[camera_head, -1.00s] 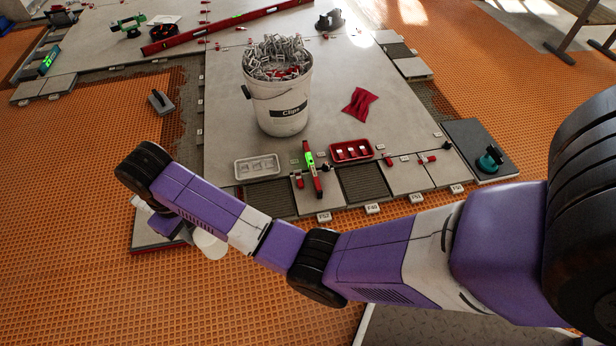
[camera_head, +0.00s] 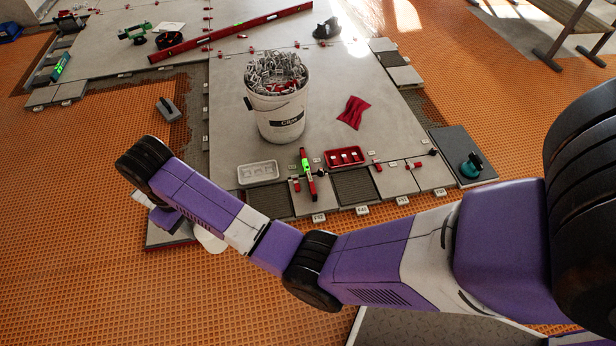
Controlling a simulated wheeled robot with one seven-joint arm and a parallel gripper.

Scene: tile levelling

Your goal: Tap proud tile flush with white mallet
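A white rounded piece (camera_head: 210,240), probably the white mallet's head, shows just below my forearm at the lower left. Its handle is hidden. My gripper (camera_head: 158,212) is mostly hidden behind my arm, above a grey slab with a red edge (camera_head: 165,238); its fingers and any grip are out of sight. The front row of grey tiles (camera_head: 400,180) lies beyond my arm, with a red and green level (camera_head: 307,175) across one tile. I cannot tell from here which tile stands proud.
A white bucket of clips (camera_head: 278,125) stands on the large tile. A white tray (camera_head: 258,172), a red tray (camera_head: 345,157) and a red cloth (camera_head: 352,112) lie near it. A dark board with a green-handled tool (camera_head: 471,166) is at right. The orange mat (camera_head: 90,220) at left is mostly clear.

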